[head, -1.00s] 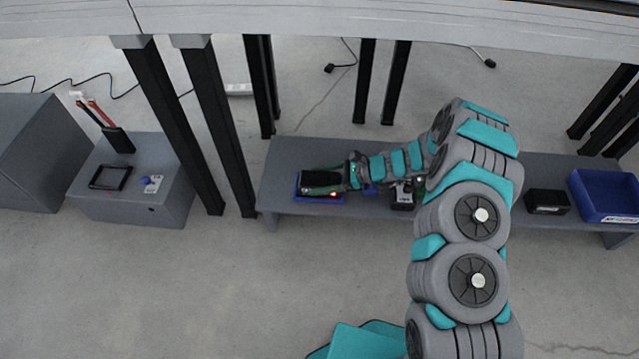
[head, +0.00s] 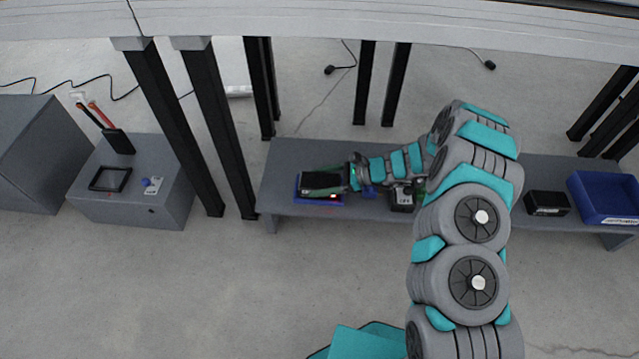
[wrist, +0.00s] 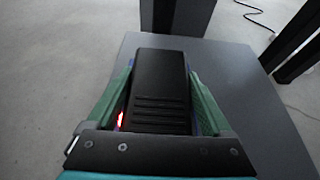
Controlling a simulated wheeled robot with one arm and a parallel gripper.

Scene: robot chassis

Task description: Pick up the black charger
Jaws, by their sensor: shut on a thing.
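The black charger (wrist: 160,85) is a dark block with ridges near one end. In the wrist view it lies between the two green fingers of my gripper (wrist: 160,95), which is shut on it. In the head view the charger (head: 318,181) shows at the left end of the grey bench (head: 285,160), over a blue tray or mat (head: 330,201). My gripper (head: 325,188) reaches it from the right. A small red light glows beside it. I cannot tell whether the charger is resting or slightly raised.
On the bench to the right are a small black and grey device (head: 402,198), a black box (head: 546,203) and a blue bin (head: 608,198). Dark posts (head: 215,120) stand beside and behind the bench. A grey block (head: 140,205) with small items stands at left.

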